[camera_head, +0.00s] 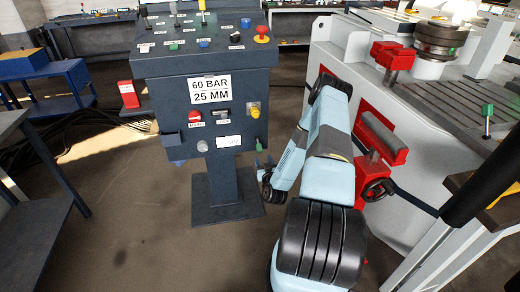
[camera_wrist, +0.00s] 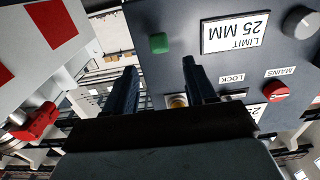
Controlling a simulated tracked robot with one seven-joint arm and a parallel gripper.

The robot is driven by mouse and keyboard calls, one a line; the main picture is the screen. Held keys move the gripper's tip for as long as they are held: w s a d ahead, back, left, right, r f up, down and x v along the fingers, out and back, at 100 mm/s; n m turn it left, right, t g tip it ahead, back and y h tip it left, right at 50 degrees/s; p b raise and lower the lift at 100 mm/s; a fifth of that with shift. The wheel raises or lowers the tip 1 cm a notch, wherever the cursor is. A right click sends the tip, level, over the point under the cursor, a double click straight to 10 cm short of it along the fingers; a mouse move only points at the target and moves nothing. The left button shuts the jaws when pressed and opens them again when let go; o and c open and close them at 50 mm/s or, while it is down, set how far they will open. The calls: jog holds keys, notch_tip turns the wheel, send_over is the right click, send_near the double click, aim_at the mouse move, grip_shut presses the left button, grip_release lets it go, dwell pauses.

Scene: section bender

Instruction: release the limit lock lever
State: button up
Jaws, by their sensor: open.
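The control cabinet (camera_head: 165,90) stands left of my arm in the head view. A small lock lever or slide (camera_head: 221,112) is on its front, between a red knob and a yellow knob. In the wrist view, which is upside down, a dark fitting (camera_wrist: 234,95) sits beside the LOCK label (camera_wrist: 231,77), right of my right finger; its lever position is unclear. My gripper (camera_wrist: 160,63) is open and empty, its fingers spread before the cabinet face. In the head view my gripper (camera_head: 266,172) is low at the cabinet's right edge, apart from the lever.
The red mains knob (camera_wrist: 276,91), yellow knob (camera_head: 254,110), green control (camera_wrist: 158,43) and grey knob (camera_wrist: 300,20) surround the lock. A white machine (camera_head: 345,70) with red parts stands right of my arm. Open floor lies left of the cabinet post.

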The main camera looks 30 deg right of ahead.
aim_at(261, 151)
jog(key=x, duration=1)
grip_shut()
jog(key=shift+d, duration=0.3)
jog(key=shift+s+a, duration=0.1)
jog(key=shift+a, duration=0.05)
